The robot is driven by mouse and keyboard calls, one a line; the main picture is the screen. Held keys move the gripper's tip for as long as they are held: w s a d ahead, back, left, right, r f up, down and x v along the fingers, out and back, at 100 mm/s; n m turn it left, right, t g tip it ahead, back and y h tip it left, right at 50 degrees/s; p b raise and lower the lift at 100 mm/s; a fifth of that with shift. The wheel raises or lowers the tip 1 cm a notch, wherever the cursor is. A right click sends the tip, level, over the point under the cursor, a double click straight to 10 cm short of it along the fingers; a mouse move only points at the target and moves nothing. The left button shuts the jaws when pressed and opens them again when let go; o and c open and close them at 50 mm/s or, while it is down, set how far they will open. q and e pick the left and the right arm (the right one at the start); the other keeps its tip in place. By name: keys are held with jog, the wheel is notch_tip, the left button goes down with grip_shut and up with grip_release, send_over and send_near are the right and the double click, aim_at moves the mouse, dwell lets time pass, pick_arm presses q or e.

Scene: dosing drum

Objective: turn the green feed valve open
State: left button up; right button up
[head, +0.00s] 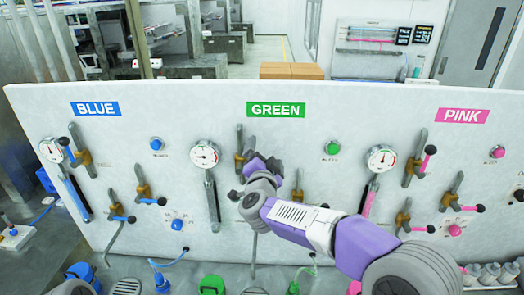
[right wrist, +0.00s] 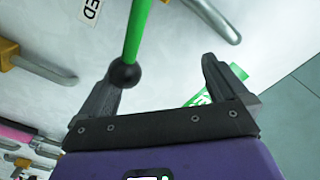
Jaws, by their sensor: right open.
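The green feed valve (head: 239,142) sits on the white panel under the GREEN sign (head: 276,109). In the head view its handle is hidden behind my right gripper (head: 250,178). In the right wrist view a green lever (right wrist: 134,32) with a black ball end (right wrist: 124,74) reaches down from the top, beside a label ending in "ED". My right gripper (right wrist: 162,78) is open, with its fingers spread. The ball is at the left finger, towards the gap; I cannot tell whether they touch. My left gripper is not in view.
Pressure gauges (head: 205,154) and several other valves sit close on both sides, under the BLUE sign (head: 96,109) and PINK sign (head: 464,116). A green button (head: 332,148) is to the right. Brass valves (right wrist: 8,52) show at the left of the wrist view.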

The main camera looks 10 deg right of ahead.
aim_at(238, 136)
jog(key=shift+w+a+r+y+p, duration=0.15)
jog(key=shift+a+r+p, duration=0.35)
jog(key=shift+a, duration=0.25)
jog(key=shift+w+a+r+y+p, duration=0.15)
jog(key=shift+a+r+p, duration=0.25)
jog(key=shift+a, duration=0.35)
jog(key=shift+w+a+r, duration=0.2)
jog(key=shift+a+r, duration=0.35)
jog(key=shift+a, duration=0.1)
jog(key=shift+w+a+r, duration=0.15)
jog(key=shift+a, duration=0.4)
jog(key=shift+w+a+r, duration=0.1)
jog(key=shift+w+a, duration=0.05)
jog(key=shift+a, duration=0.4)
jog(key=shift+w+a+r, duration=0.15)
jog(key=shift+a, duration=0.4)
jog(key=shift+w+a, duration=0.2)
jog(key=shift+a, duration=0.4)
jog(key=shift+d+f, duration=0.1)
jog(key=shift+d, duration=0.05)
